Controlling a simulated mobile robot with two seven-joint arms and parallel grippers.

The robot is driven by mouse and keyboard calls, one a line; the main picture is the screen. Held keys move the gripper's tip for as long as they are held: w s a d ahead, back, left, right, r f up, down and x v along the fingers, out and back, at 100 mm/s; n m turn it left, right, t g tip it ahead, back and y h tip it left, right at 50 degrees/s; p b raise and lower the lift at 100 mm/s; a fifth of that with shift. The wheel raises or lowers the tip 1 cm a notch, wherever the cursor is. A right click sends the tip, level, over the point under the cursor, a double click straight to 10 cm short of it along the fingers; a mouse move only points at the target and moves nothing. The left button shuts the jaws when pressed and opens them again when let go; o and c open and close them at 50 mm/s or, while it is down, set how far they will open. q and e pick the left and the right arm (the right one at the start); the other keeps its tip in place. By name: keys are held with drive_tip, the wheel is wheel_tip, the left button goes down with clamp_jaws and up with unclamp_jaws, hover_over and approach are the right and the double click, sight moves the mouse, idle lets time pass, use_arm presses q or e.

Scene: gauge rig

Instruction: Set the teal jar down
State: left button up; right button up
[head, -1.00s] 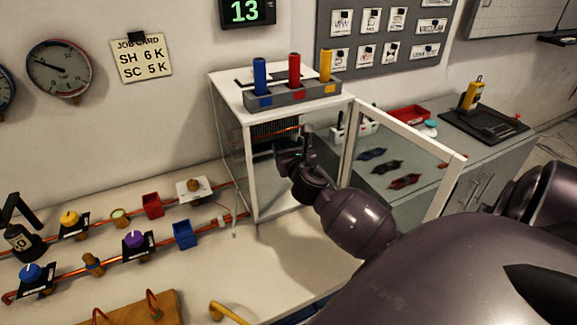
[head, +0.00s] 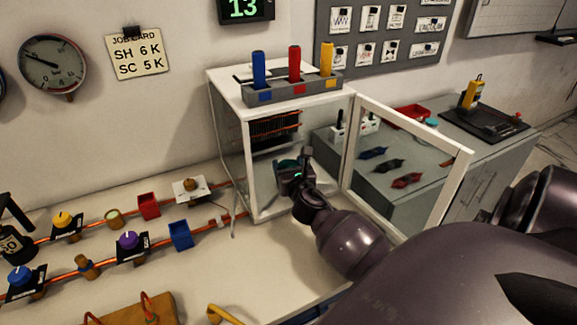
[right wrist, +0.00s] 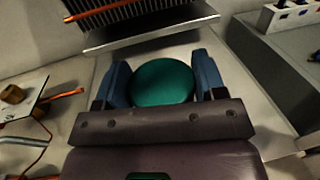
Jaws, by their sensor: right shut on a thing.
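The teal jar shows as a round teal top (right wrist: 162,82) in the right wrist view, between the two blue fingers of my right gripper (right wrist: 163,80). The gripper is shut on it. In the head view a little of the jar (head: 286,165) shows past my right gripper (head: 293,172), inside the open white cabinet (head: 240,180), low and near its floor. I cannot tell whether the jar's base touches the floor. My left gripper is not in view.
The cabinet's glass door (head: 458,178) stands open to the right of my arm. A dark finned heater with a copper pipe (head: 275,125) is on the cabinet's back wall, above the jar. Blue, red and yellow cylinders (head: 294,64) stand in a rack on top.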

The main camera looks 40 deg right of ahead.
drive_tip(key=o, duration=1.1)
drive_tip(key=shift+f, duration=0.1)
drive_tip(key=shift+r, duration=0.25)
drive_tip(key=v, duration=1.2)
drive_tip(key=shift+f, duration=0.1)
